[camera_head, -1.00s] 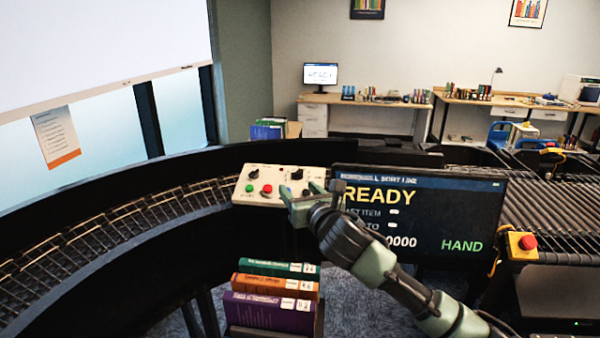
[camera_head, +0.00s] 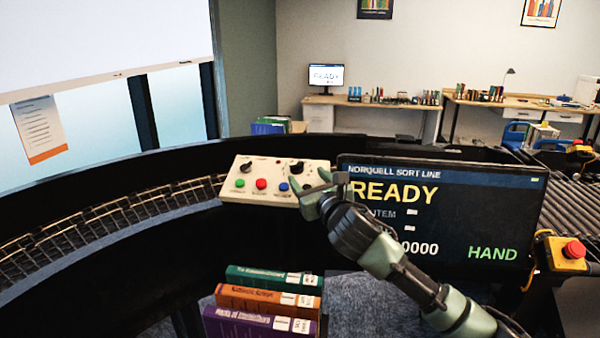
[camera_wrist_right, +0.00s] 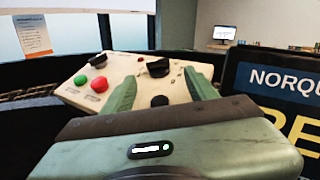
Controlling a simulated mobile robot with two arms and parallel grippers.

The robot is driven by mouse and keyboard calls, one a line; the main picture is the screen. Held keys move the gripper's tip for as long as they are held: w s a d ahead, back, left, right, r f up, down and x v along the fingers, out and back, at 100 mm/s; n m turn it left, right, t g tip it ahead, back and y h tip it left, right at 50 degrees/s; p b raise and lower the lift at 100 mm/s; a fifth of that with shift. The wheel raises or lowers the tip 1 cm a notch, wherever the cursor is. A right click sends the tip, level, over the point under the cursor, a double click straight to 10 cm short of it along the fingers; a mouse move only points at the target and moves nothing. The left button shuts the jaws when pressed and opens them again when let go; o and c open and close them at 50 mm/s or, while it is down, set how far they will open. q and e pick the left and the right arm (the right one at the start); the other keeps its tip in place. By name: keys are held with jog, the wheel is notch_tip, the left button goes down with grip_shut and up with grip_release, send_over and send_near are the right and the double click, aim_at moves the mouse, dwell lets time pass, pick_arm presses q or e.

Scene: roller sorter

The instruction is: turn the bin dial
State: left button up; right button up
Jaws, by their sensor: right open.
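A beige control panel (camera_head: 228,192) has two black dials on its upper part, a left dial (camera_head: 246,166) and a right dial (camera_head: 297,167). Their labels are too small to read, so I cannot tell which is the bin dial. My right gripper (camera_head: 311,180) is open at the panel's right end. In the right wrist view, its green fingers (camera_wrist_right: 159,74) are spread, with the right dial (camera_wrist_right: 158,67) between and just beyond their tips. I cannot tell whether they touch the panel. My left gripper is not in view.
Green (camera_head: 240,183), red (camera_head: 261,184) and blue (camera_head: 283,187) buttons sit below the dials. A screen (camera_head: 440,215) reading READY and HAND stands right of the panel, behind my arm. Stacked books (camera_head: 262,300) lie below. A curved conveyor (camera_head: 130,210) runs left.

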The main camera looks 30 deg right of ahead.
aim_at(297, 165)
jog(key=w, duration=0.2)
jog(key=w+p, duration=0.1)
jog(key=w, duration=0.1)
jog(key=w+p, duration=0.1)
jog(key=w, duration=0.1)
jog(key=shift+w+d+r, duration=0.25)
jog(key=shift+w+d, duration=0.05)
jog(key=shift+w, duration=0.1)
jog(key=shift+s, duration=0.1)
grip_shut()
